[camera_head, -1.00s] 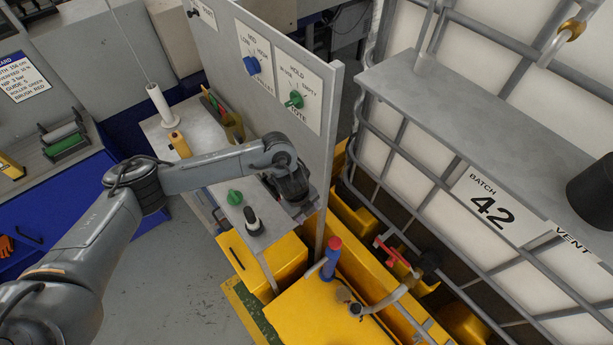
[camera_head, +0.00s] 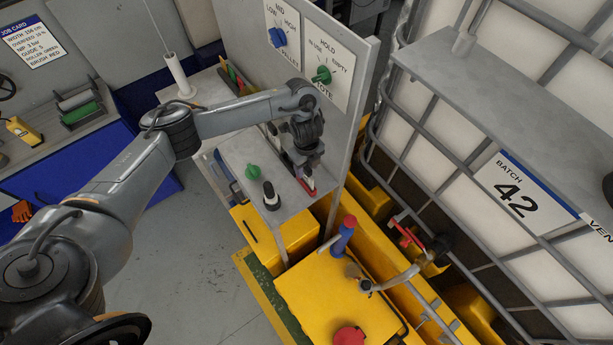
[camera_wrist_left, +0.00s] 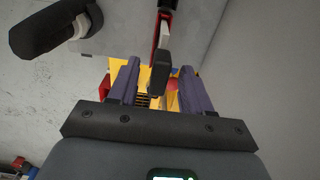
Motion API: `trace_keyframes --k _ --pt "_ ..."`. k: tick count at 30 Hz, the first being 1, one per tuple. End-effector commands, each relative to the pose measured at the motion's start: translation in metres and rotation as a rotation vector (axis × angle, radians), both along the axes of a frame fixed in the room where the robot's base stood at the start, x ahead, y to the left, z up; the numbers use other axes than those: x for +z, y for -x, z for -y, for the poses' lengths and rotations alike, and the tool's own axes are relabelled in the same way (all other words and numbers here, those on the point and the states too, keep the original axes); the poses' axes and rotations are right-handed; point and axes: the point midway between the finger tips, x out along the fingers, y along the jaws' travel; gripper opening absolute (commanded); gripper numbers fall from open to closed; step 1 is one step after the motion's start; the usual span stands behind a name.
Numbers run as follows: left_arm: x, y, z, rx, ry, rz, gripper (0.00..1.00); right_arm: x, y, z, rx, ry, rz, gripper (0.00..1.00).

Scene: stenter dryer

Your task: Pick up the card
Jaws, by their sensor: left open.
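My left gripper (camera_head: 309,178) points down at the near-right end of the grey shelf (camera_head: 238,152), close to the upright panel. In the left wrist view its two purple-grey fingers (camera_wrist_left: 160,88) are apart. A narrow item with a black end (camera_wrist_left: 159,75) and red and white parts lies between or just beyond them; I cannot tell if they touch it. Its red and white part shows beside the gripper in the head view (camera_head: 309,184). I cannot tell whether this is the card. A printed sheet headed JOB CARD (camera_head: 32,42) is at the far left. My right gripper is not in view.
A green knob (camera_head: 253,172) and a black-and-white knob (camera_head: 270,194) stand on the shelf. The panel (camera_head: 352,70) with dials rises close on the right. Below are a yellow cabinet (camera_head: 325,290), a blue-and-red handle (camera_head: 343,234) and a caged tank labelled 42 (camera_head: 515,190).

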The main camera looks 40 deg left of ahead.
Motion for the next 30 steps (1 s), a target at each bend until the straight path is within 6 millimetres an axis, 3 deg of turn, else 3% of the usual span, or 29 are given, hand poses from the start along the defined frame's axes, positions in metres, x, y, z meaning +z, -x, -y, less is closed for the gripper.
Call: trace_keyframes --k 3,9,19,28,30 --pt "-0.022 0.001 0.001 0.002 0.002 -0.005 0.49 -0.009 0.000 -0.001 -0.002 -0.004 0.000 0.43" --pt "-0.038 0.000 0.000 0.000 0.001 -0.002 0.49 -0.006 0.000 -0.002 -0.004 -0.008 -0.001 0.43" --pt "-0.043 0.000 0.000 -0.001 0.000 -0.001 0.47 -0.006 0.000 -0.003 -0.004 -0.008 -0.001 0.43" --pt "-0.043 0.000 0.000 -0.001 0.000 -0.001 0.01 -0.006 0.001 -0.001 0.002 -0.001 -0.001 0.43" --pt "-0.043 0.000 0.000 -0.001 0.000 -0.001 0.00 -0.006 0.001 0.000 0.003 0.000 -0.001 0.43"
